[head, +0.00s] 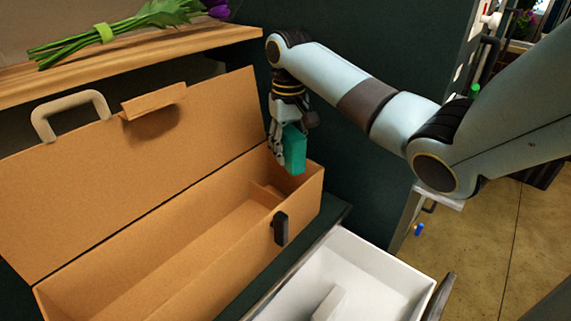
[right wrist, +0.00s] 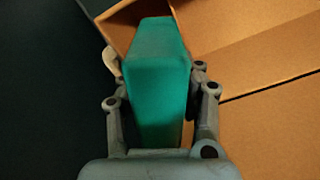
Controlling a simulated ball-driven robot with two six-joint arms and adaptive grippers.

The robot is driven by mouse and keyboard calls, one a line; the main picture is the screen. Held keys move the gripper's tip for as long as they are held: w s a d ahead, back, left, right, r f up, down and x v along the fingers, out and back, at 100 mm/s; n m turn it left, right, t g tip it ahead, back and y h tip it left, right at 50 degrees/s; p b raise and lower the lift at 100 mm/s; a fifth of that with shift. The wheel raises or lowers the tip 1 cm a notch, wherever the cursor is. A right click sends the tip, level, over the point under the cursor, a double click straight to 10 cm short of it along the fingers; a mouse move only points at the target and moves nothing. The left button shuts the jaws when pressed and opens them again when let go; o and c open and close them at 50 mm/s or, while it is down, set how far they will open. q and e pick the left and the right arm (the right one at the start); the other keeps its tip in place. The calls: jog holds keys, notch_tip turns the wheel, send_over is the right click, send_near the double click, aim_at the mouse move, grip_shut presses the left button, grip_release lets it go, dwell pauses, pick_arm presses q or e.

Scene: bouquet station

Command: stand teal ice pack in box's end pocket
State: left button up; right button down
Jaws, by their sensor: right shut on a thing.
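The teal ice pack (head: 294,149) is held upright by my right gripper (head: 283,150), above the right end of the open cardboard box (head: 160,245). In the right wrist view the ice pack (right wrist: 157,80) sits between the two fingers of my right gripper (right wrist: 160,105), with box cardboard beyond it. The end pocket (head: 293,182) is at the box's right end, behind a low divider (head: 266,195). The ice pack's lower end is at about the height of the box rim in the picture; I cannot tell whether it is inside the pocket. My left gripper is not in view.
The box lid (head: 130,170) stands open at the back, with a handle (head: 70,115) and a flap. A black latch (head: 281,228) is on the front wall. A white drawer (head: 350,270) is at front right. Purple flowers (head: 130,25) lie on a wooden shelf (head: 130,58).

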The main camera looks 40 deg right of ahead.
aim_at(286, 128)
jog(key=shift+w+a+f, duration=0.1)
jog(key=shift+w+f, duration=0.1)
jog(key=shift+w, duration=0.05)
jog(key=f, duration=0.3)
jog(key=shift+s+a+f, duration=0.1)
jog(key=shift+s+f, duration=0.1)
jog(key=shift+w+f, duration=0.25)
jog(key=shift+f, duration=0.1)
jog(key=c, duration=1.2)
grip_release()
jog(key=shift+s+r, duration=0.1)
jog(key=shift+o, duration=0.2)
notch_tip(286, 128, up, 12)
